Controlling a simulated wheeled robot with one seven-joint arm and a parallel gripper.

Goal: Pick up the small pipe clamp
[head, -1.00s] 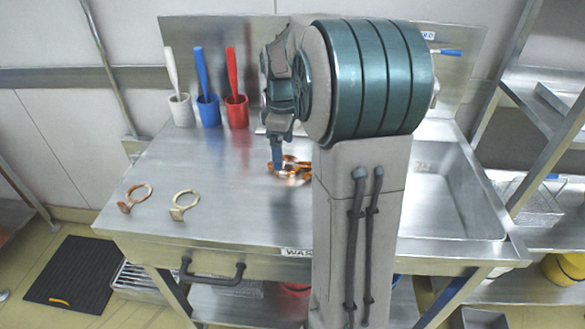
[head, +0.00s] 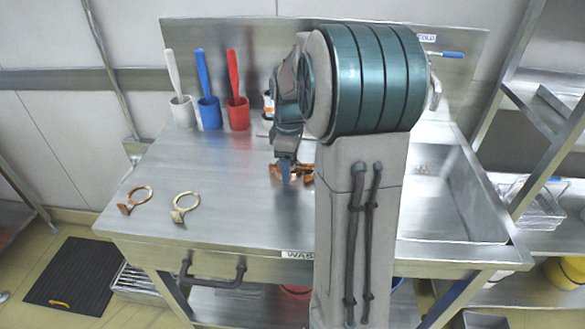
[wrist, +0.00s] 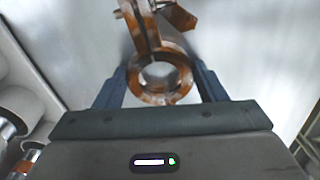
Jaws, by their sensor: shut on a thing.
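A copper-coloured pipe clamp (wrist: 160,82) sits between the two blue fingers of my gripper (wrist: 160,86) in the wrist view. Its round ring is between the fingers and its lugs point away, toward the top of the picture. In the head view, my gripper (head: 286,174) is low over the middle of the table, and the clamp (head: 305,173) shows only partly behind it. My gripper is shut on this clamp. I cannot tell whether the clamp still touches the table.
A copper ring clamp (head: 136,199) and a pale brass one (head: 184,207) lie on the steel table (head: 225,225) at left. White, blue (head: 209,112) and red cups with handled tools stand at the back. A sink basin (head: 450,205) is at right.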

